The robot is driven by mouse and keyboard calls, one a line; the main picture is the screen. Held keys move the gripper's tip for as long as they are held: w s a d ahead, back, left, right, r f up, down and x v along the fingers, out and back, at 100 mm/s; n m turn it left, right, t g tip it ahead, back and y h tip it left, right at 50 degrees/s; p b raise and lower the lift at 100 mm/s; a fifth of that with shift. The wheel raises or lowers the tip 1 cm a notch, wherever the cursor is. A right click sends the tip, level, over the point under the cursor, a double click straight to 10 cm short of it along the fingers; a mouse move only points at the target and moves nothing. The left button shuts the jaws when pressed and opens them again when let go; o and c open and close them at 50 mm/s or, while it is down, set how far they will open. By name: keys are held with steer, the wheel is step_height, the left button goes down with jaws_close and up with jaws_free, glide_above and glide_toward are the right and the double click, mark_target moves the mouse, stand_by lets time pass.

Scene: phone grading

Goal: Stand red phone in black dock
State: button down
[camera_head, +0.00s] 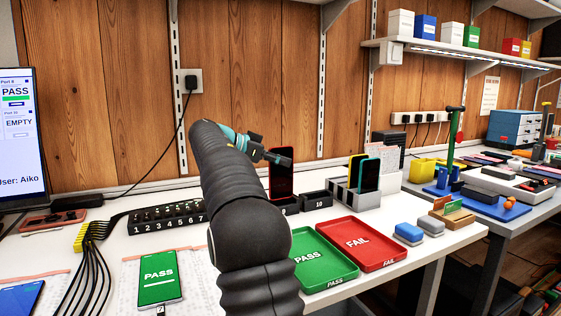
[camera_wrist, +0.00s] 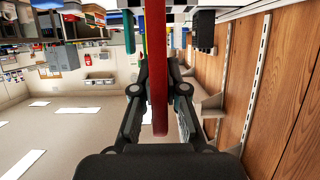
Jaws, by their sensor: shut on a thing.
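The red phone (camera_head: 281,173) is upright in the head view, its dark screen facing the camera. In the wrist view the phone (camera_wrist: 158,70) shows edge-on as a red strip between the fingers. My gripper (camera_head: 279,158) is shut on its upper part; the fingers also show in the wrist view (camera_wrist: 159,82). A black dock (camera_head: 290,208) is directly below the phone, partly hidden by my arm. I cannot tell whether the phone's lower end is inside it or just above. Another black dock marked 10 (camera_head: 318,201) is just to the right.
A green PASS tray (camera_head: 322,283) and a red FAIL tray (camera_head: 388,264) lie in front. A grey rack (camera_head: 371,198) with phones stands to the right. A black numbered strip (camera_head: 168,215) and cables are left. The wooden wall is close behind.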

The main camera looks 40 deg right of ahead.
mark_target(281, 173)
steer(key=shift+f, duration=0.1)
steer(key=shift+f+b, duration=0.45)
steer(key=shift+b, duration=0.1)
steer(key=shift+f, duration=0.2)
steer(key=shift+f+b, duration=0.5)
steer(key=shift+b, duration=0.2)
steer(key=shift+f, duration=0.15)
stand_by(0.4)
steer(key=shift+f+b, duration=0.5)
steer(key=shift+b, duration=0.1)
steer(key=c, duration=1.1)
jaws_free()
steer(key=shift+c, duration=0.2)
